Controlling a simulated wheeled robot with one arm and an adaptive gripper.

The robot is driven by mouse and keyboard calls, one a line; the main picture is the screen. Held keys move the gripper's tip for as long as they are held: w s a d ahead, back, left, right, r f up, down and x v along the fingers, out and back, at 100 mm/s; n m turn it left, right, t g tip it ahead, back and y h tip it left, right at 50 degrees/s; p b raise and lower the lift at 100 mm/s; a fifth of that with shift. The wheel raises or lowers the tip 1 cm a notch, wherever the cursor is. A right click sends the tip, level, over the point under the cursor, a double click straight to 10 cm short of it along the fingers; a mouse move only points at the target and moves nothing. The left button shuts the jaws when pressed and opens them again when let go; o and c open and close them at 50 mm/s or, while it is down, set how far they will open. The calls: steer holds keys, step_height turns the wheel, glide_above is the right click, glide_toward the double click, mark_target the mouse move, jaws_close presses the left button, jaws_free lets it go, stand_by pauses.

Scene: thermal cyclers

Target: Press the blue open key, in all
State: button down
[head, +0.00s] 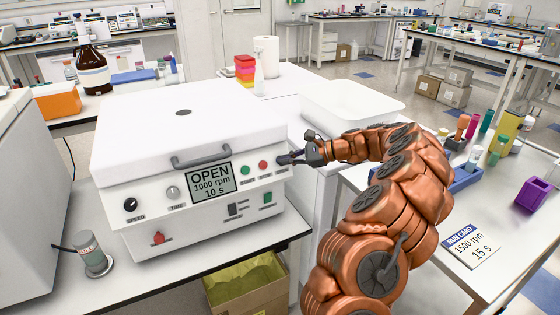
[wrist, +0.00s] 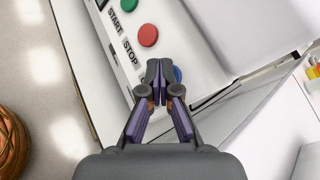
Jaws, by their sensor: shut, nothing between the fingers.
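The white benchtop machine (head: 170,215) has a grey-handled lid (head: 185,125) that looks down. Its display (head: 210,182) reads OPEN, 1000 rpm, 10 s. The blue open key (wrist: 178,74) shows in the wrist view just right of my fingertips, partly hidden behind them; in the head view my gripper covers it. My gripper (head: 283,159) is shut and empty at the right end of the front panel. In the wrist view my gripper's closed tips (wrist: 160,68) are at or very near the key; I cannot tell whether they touch it.
The red STOP key (wrist: 148,35) and green START key (wrist: 127,5) sit left of the blue key. Speed and time knobs (head: 131,205) are further left. A white tray (head: 350,103) stands behind my arm. A run card (head: 468,246) on the right bench reads 1500 rpm, 15 s.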

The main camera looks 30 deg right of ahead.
steer(key=shift+s, duration=0.1)
stand_by(0.4)
steer(key=shift+s+a+r+p, duration=0.1)
steer(key=shift+s+r+p, duration=0.2)
steer(key=shift+s, duration=0.3)
steer(key=s, duration=0.1)
steer(key=s+r, duration=0.1)
steer(key=s, duration=0.1)
steer(key=s+r+p, duration=0.1)
steer(key=shift+s+a, duration=0.15)
steer(key=shift+s, duration=0.1)
stand_by(0.3)
stand_by(0.7)
